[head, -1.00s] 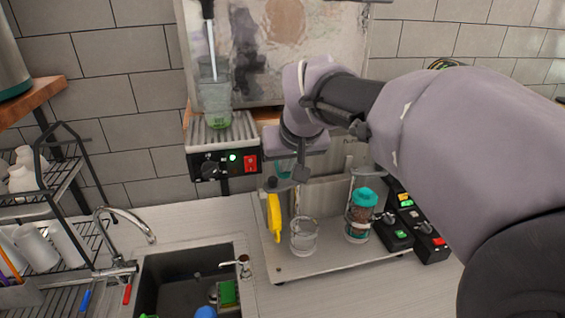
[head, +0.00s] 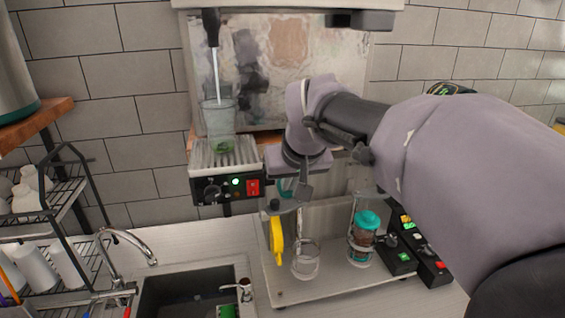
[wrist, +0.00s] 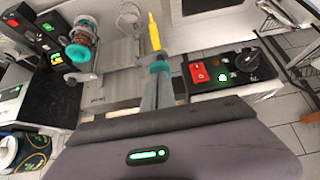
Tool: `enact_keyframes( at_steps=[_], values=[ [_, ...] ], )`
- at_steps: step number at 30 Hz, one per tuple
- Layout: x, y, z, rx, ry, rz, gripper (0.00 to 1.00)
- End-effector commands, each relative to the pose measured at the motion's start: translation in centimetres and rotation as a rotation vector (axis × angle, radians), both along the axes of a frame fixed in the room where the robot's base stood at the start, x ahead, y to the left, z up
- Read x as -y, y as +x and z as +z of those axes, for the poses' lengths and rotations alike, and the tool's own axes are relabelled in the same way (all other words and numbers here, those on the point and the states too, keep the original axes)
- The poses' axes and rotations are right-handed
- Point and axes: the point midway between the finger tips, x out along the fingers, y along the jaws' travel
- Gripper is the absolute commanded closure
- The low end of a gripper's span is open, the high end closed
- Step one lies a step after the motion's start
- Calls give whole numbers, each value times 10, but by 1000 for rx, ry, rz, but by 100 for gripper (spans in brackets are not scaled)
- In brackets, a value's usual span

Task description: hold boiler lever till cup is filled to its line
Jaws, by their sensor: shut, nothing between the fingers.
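A clear cup (head: 219,120) stands upright on the slotted drip tray (head: 248,152). A pale stream of water runs into it from the black spout (head: 211,27) above. The water level and the fill line are too small to read. My gripper (head: 285,187) is mostly hidden behind my wrist, right of the boiler's control box (head: 212,189). The wrist view shows its teal-tipped fingers (wrist: 158,72) shut and empty, just below a yellow handle (wrist: 154,33). I cannot make out the boiler lever.
The control box has a knob, a green light and a red switch (head: 253,187). A sink (head: 180,292), tap and dish rack (head: 60,220) are at left.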

Motion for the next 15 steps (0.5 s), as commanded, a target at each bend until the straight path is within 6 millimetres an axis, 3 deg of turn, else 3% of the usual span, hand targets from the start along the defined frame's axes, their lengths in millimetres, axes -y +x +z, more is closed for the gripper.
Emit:
enact_keyframes(
  at_steps=[9,15],
  values=[
    [0,0,4,0,0,0,100],
    [1,3,49,1,1,-2,100]
  ],
)
